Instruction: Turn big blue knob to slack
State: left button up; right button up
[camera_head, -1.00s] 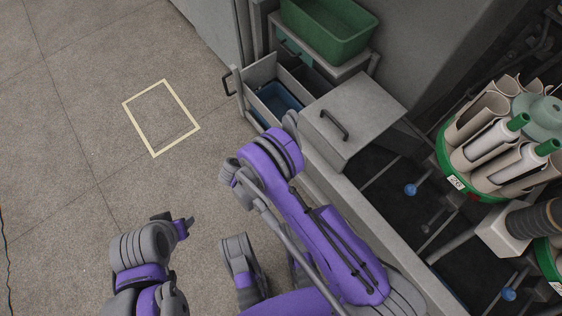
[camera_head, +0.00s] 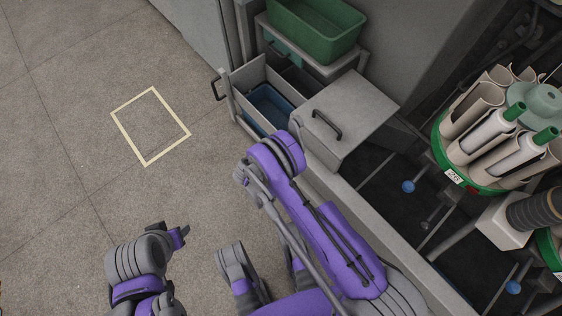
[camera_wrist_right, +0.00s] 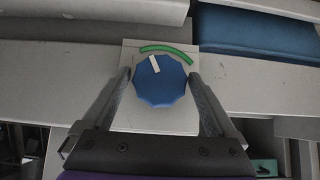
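The big blue knob (camera_wrist_right: 160,84) is in the middle of the right wrist view, on a pale square plate (camera_wrist_right: 184,124). Its white pointer mark points up and slightly left, towards the left part of a green arc (camera_wrist_right: 168,49) on the plate. My right gripper (camera_wrist_right: 160,73) has one finger on each side of the knob, the fingertips seemingly against its edges. In the head view, my arm hides the knob and right gripper. My left gripper (camera_head: 181,236) is at lower left over the floor, away from the machine; its finger opening is unclear.
A green bin (camera_head: 314,32) stands above an open drawer holding a blue bin (camera_head: 268,107). A grey box with a handle (camera_head: 348,112) is beside it. A green-rimmed carousel of tubes (camera_head: 442,160) is at right. The floor at left is clear, with a yellow outlined rectangle (camera_head: 128,140).

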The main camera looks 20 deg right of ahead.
jog(key=c, duration=1)
jog(key=shift+c, duration=0.2)
jog(key=shift+w+a+n+g+h, duration=0.1)
jog(key=shift+n+g+h, duration=0.6)
jog(key=shift+g, duration=0.55)
jog(key=shift+w+n+g+h, duration=0.1)
jog(key=shift+n+g+h, duration=0.4)
jog(key=shift+n+g, duration=0.55)
jog(key=shift+m, duration=0.25)
jog(key=o, duration=1.2)
jog(key=shift+o, duration=0.2)
